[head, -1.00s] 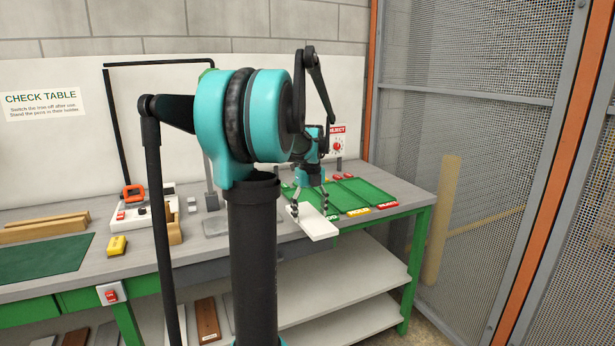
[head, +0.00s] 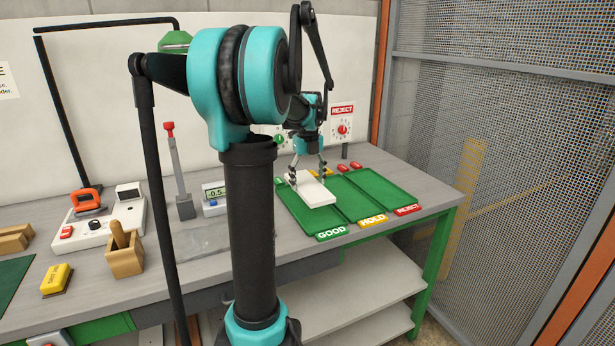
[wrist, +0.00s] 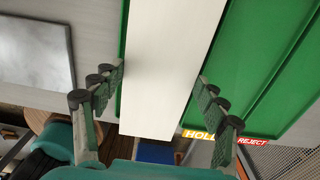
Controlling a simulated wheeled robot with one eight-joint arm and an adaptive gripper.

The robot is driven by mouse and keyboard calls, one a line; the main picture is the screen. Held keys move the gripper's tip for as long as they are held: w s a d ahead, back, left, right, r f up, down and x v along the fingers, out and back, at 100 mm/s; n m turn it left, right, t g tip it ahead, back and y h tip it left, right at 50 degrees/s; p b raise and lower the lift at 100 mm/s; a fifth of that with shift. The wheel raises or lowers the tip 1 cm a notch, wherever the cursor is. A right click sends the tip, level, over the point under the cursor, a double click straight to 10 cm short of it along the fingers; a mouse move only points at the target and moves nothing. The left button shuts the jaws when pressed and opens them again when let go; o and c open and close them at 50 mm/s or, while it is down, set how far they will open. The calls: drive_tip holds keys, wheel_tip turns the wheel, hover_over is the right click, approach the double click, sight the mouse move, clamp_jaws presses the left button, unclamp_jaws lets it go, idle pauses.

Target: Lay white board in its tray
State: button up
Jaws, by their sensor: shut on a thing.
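My gripper is shut on the board. The GOOD label shows in the head view at the tray's front; in the wrist view I cannot see it.
The HOLD tray (head: 358,204) and REJECT tray (head: 388,190) lie to the right, empty in what shows. Small red and green pieces sit behind the trays.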

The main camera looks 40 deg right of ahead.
drive_tip(key=shift+f, duration=2.9)
drive_tip(key=shift+f, duration=0.35)
drive_tip(key=o, duration=1.5)
wheel_tip(320, 180, up, 12)
